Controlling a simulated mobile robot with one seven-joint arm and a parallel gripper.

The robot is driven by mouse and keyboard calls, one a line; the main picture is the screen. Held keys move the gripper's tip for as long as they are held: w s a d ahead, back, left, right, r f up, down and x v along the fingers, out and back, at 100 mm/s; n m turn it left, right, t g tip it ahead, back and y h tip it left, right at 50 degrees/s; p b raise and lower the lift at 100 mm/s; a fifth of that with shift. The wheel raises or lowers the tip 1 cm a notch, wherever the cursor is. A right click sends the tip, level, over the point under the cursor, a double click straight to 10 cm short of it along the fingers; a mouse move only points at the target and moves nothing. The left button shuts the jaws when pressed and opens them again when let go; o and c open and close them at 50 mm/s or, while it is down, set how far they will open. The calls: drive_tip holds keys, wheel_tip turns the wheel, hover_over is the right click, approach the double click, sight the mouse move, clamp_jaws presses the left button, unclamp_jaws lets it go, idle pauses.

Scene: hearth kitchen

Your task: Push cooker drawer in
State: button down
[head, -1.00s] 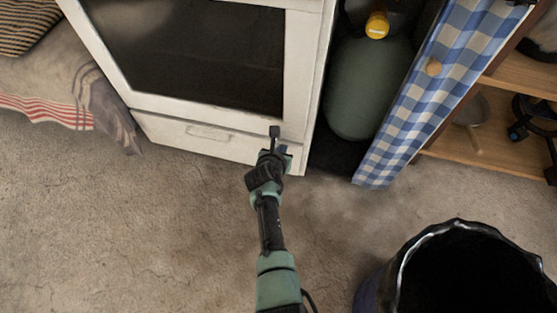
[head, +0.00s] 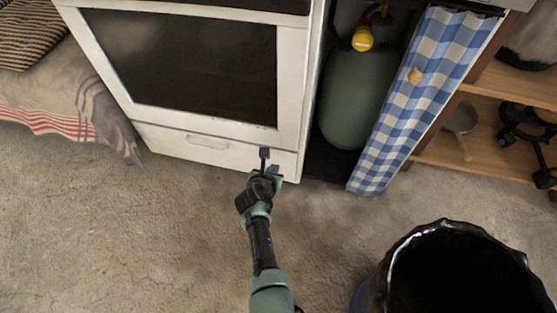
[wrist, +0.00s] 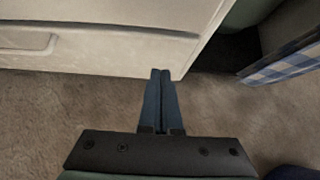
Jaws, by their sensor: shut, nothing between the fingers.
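The white cooker drawer (head: 215,150) is the low front panel with a recessed handle, below the dark oven window. Its front looks about level with the cooker body; I cannot see a clear gap. In the wrist view the drawer (wrist: 90,48) fills the upper left, with its handle recess at the far left. My gripper (head: 273,172) is at the right end of the drawer front, low near the floor. In the wrist view the gripper (wrist: 160,74) has its fingers together and empty, with the tips at the drawer's lower right edge. I cannot tell whether they touch it.
A green gas bottle (head: 356,100) stands right of the cooker, beside a blue checked curtain (head: 420,90). A black-lined bin (head: 400,262) stands at the front right. A cloth-draped seat (head: 60,100) is at left. The floor (head: 130,235) before the cooker is clear.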

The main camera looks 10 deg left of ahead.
drive_tip(key=p+v, duration=0.7)
drive_tip(key=v, duration=0.2)
drive_tip(key=shift+p, duration=0.3)
drive_tip(key=shift+s+a, duration=0.1)
drive_tip(key=shift+s, duration=0.05)
